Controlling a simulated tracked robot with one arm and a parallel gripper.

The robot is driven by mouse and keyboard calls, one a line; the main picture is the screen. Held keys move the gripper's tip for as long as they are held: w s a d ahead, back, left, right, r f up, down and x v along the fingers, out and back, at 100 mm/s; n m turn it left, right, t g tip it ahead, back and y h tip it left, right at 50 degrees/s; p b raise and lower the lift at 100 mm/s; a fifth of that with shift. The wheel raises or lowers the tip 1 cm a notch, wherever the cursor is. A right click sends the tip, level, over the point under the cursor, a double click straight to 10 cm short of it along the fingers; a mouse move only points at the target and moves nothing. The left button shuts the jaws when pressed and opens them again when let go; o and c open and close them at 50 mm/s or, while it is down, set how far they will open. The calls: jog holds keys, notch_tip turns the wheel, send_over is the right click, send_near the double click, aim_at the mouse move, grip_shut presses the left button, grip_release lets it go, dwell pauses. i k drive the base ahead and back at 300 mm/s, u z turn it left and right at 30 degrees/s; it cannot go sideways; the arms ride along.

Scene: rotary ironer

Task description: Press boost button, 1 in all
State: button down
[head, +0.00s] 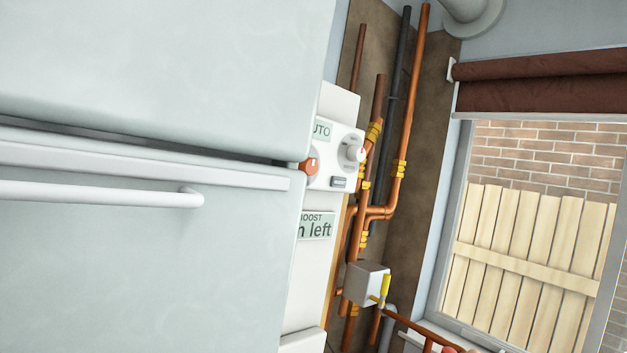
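A white control panel (348,133) stands just past the edge of a large pale cabinet. It carries a white dial (354,153), a red-orange knob (311,167) and a small grey rectangular piece (339,183). A label ending in "UTO" (321,130) is partly cut off by the cabinet. Below the panel, a label (316,226) reads "BOOST" and "n left", its left part hidden. I cannot tell which piece is the boost button, or whether it is hidden. My gripper does not show.
The pale cabinet (150,70) with a long bar handle (100,195) fills the left and blocks part of the panel. Copper pipes (408,110) and a grey box (366,284) with a yellow lever (385,288) lie right of it. A window (540,220) is at the right.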

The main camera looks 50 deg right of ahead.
aim_at(336, 182)
jog(key=z, duration=0.05)
jog(key=k, duration=1.05)
jog(key=z, duration=0.55)
jog(key=i, duration=1)
jog(key=u, duration=0.05)
